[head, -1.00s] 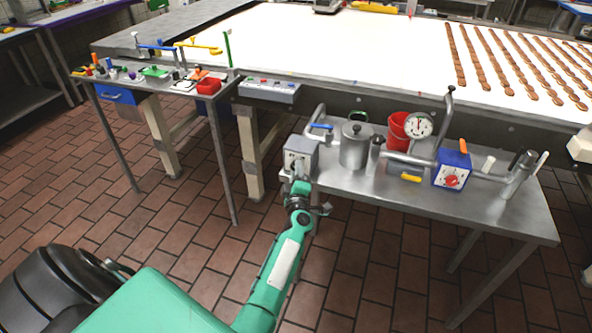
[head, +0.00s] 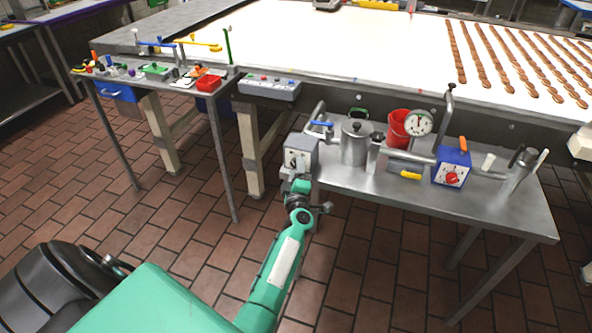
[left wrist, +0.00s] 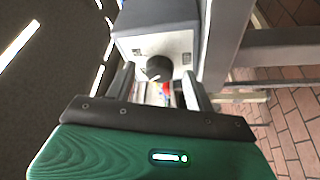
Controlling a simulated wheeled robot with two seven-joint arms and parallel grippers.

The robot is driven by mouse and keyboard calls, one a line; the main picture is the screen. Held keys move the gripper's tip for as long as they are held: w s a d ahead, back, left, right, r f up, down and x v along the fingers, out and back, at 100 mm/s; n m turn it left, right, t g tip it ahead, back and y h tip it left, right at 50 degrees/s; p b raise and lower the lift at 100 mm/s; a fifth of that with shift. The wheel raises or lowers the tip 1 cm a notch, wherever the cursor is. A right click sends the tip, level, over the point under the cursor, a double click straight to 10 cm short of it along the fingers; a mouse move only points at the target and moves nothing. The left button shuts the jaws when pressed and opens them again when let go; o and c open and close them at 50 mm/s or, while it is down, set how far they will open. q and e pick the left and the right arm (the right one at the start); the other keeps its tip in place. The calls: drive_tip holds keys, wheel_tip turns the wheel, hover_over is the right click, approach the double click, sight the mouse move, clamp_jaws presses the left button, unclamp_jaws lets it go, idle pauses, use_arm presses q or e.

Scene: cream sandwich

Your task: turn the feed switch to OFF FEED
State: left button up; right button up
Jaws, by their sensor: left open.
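The feed switch is a grey box (head: 300,153) with a dark knob (head: 294,161) on its front, at the left end of the steel side table. In the left wrist view the box (left wrist: 178,42) fills the top middle, and its round black knob (left wrist: 158,67) faces me. A small light mark shows on the knob; the labels are too small to read. My left gripper (head: 297,181) is open just in front of the box. In the wrist view its fingers (left wrist: 160,82) stand on both sides of the knob, apart from it. My right gripper is not in view.
A control panel (head: 268,88) hangs left of the switch. The floor in front is clear.

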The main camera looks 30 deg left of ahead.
use_arm(q)
drive_tip(key=p+v, duration=0.2)
drive_tip(key=v, duration=1.1)
drive_tip(key=shift+s, duration=0.2)
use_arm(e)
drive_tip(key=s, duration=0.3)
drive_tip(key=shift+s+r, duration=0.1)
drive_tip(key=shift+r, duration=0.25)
use_arm(q)
drive_tip(key=shift+d+f, duration=0.1)
drive_tip(key=shift+d, duration=0.05)
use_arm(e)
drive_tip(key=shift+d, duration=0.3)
